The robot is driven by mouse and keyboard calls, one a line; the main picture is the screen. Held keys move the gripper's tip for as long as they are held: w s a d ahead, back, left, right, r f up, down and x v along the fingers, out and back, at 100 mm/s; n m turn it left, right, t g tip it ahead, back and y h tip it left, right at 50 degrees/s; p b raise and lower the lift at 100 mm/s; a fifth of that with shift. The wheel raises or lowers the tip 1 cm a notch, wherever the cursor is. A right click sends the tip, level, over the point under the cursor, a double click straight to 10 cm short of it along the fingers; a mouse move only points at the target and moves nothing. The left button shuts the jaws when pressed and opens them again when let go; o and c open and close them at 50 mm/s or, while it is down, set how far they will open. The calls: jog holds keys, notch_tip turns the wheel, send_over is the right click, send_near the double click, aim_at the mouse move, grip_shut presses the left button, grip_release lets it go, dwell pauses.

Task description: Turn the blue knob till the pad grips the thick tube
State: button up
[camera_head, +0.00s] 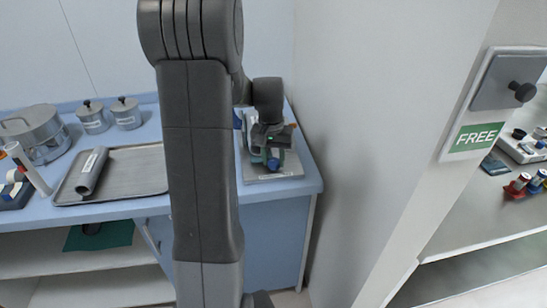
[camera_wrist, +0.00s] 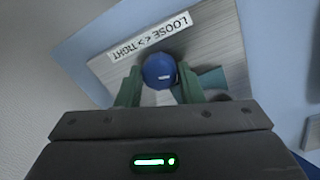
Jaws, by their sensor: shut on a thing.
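The blue knob (camera_wrist: 159,70) is seen end-on in the wrist view, with a small pale mark on its face. My gripper (camera_wrist: 160,84) has its two green fingers on either side of the knob and is shut on it. A teal part (camera_wrist: 212,79) shows just right of the knob. The plate (camera_wrist: 205,47) behind carries a label reading LOOSE and TIGHT, upside down. In the head view my gripper (camera_head: 270,153) is over this plate (camera_head: 281,172) at the counter's right end. I cannot make out the pad or a tube in the clamp.
A grey labelled cylinder (camera_head: 91,171) lies on a metal tray (camera_head: 125,175) on the blue counter (camera_head: 200,207). Lidded pots (camera_head: 126,113) and a large round vessel (camera_head: 33,133) stand behind. A white wall (camera_head: 350,130) rises close to the right of my gripper.

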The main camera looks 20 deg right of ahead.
aim_at(271, 160)
dwell(0.5)
jog(key=o, duration=1)
notch_tip(271, 160, up, 14)
jog(key=shift+w+a, duration=0.2)
jog(key=shift+a, duration=0.05)
jog(key=shift+f, duration=0.1)
jog(key=f, duration=1.4)
jog(key=shift+s+d, duration=0.2)
jog(key=shift+d, duration=0.1)
jog(key=shift+r, duration=0.1)
